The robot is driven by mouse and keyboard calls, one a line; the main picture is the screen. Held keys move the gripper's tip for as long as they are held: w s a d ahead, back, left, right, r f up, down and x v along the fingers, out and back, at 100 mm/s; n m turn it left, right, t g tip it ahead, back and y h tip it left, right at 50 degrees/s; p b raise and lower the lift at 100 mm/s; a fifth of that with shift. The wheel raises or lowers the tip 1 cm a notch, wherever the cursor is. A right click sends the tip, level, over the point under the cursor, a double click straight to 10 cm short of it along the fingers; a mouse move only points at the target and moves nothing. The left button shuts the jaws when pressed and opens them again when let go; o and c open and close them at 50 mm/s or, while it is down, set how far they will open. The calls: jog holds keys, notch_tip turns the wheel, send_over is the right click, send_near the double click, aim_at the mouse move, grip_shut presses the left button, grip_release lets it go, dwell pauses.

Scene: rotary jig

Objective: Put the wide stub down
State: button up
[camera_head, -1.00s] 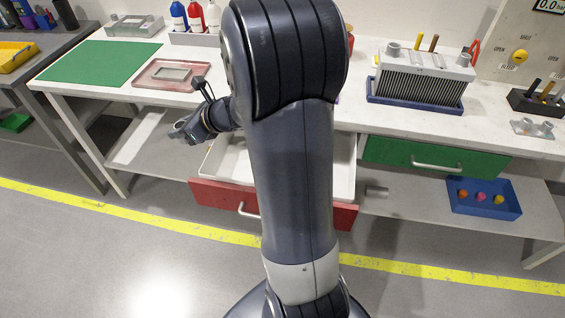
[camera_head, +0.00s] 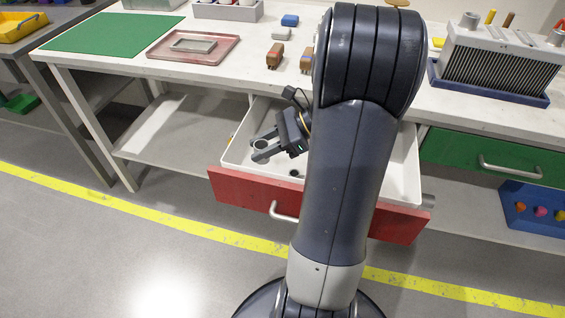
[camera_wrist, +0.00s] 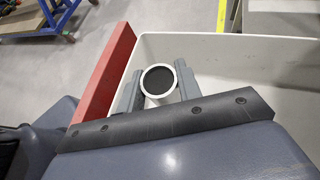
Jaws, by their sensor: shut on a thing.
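My gripper (camera_head: 266,150) is shut on the wide stub (camera_head: 261,143), a short, pale grey tube. In the wrist view the stub (camera_wrist: 145,89) sits between the two grey fingers, its round open end with a dark inside facing the camera. The gripper and stub are over the left part of an open drawer with a red front (camera_head: 238,188) and white walls. The wrist view shows the red front (camera_wrist: 105,72) and a white wall (camera_wrist: 215,45) close by. I cannot tell how high the stub is above the drawer floor.
A small dark round thing (camera_head: 295,173) shows on the drawer floor, partly hidden by my arm. The white bench top (camera_head: 120,67) above holds a pink-rimmed tray (camera_head: 165,52), brown blocks (camera_head: 275,58) and a finned block (camera_head: 500,62). My arm hides the drawer's middle.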

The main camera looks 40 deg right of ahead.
notch_tip(320, 180, down, 8)
jog(key=shift+r+b, duration=0.25)
jog(key=shift+b, duration=0.8)
jog(key=shift+f, duration=0.1)
jog(key=shift+f, duration=0.1)
jog(key=o, duration=1)
jog(key=shift+f, duration=0.2)
jog(key=shift+r, duration=0.25)
jog(key=p+v, duration=0.3)
jog(key=v, duration=0.9)
jog(key=shift+r, duration=0.15)
